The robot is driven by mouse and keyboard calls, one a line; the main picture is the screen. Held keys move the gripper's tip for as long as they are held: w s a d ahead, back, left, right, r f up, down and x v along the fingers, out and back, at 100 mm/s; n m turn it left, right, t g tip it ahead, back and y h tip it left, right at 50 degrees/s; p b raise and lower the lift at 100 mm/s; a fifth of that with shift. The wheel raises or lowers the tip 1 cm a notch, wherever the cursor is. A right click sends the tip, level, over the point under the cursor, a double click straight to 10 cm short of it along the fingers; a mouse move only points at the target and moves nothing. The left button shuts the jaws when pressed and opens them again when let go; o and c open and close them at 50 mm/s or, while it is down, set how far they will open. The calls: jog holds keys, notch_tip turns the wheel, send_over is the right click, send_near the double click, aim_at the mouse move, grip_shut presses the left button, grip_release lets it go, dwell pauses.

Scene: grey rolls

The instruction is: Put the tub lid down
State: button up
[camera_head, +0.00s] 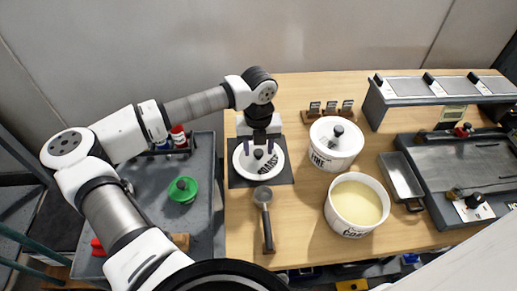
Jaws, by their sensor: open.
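A round white tub lid (242,163) with a dark knob and dark lettering lies on a dark square mat (284,176) at the left end of the wooden table. My gripper (260,149) points down over the lid, its fingers open on either side of the knob. Whether the fingers touch the knob cannot be told. An open white tub (347,229) with pale yellow contents stands at the right, without a lid. A second white tub (330,161) with a dark-knobbed lid on it stands behind.
A metal scoop (266,225) lies in front of the mat. A metal tray (400,178) and a grey appliance (465,170) stand at the right. Small labelled blocks (331,109) stand at the back. A green lid (182,190) lies on a grey cart (150,207) at the left.

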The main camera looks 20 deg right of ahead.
aim_at(258, 152)
notch_tip(258, 152, up, 11)
jog(key=b, duration=0.2)
jog(key=shift+f, duration=0.1)
dwell(0.4)
